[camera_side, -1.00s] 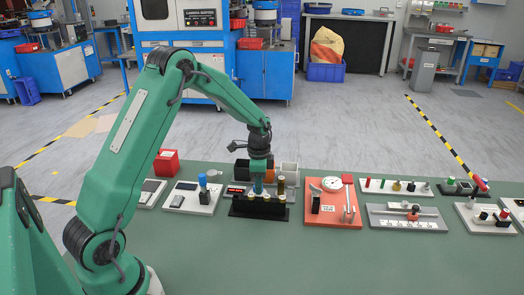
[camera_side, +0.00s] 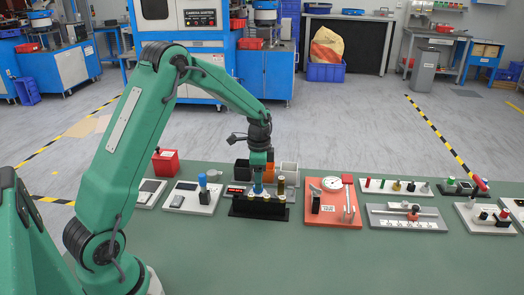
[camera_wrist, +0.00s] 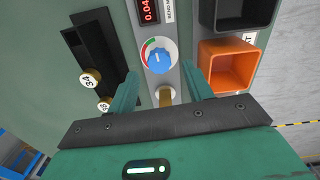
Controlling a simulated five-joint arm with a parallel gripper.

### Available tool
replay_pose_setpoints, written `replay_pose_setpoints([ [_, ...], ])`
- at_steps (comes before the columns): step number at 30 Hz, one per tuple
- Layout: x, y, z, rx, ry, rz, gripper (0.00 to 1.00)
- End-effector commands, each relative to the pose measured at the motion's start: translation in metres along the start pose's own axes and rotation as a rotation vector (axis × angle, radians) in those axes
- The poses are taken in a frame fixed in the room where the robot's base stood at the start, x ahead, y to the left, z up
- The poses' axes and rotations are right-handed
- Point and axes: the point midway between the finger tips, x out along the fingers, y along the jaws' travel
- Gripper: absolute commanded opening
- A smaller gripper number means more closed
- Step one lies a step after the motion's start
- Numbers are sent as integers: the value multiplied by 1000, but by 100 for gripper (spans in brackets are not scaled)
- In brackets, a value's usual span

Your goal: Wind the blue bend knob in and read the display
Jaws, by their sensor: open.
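The blue bend knob (camera_wrist: 160,57) sits in a white dial ring with a red and green arc, in the wrist view. The display (camera_wrist: 148,10) beside it shows red digits, "0.04" as far as I can read, cut off by the frame's top edge. It also shows as a red strip in the side view (camera_side: 235,190). My gripper (camera_wrist: 159,70) is open, its two green fingers spread either side of the knob's near edge and holding nothing. I cannot tell how high they are above it.
A brass post (camera_wrist: 166,96) stands close to the knob, between the fingers in view. A black slotted block (camera_wrist: 95,45) with brass pieces marked 34 and 48 lies to the left. An orange bin (camera_wrist: 226,65) and a dark bin are at the right. The green table front is clear.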

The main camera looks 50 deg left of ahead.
Motion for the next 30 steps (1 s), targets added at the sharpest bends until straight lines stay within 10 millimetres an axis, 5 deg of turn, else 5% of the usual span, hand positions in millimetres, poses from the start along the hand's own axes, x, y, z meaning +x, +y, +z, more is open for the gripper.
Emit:
replay_pose_setpoints([
  [12,-49,0,0,1,0,-1,51],
  [30,-54,0,0,1,0,0,51],
])
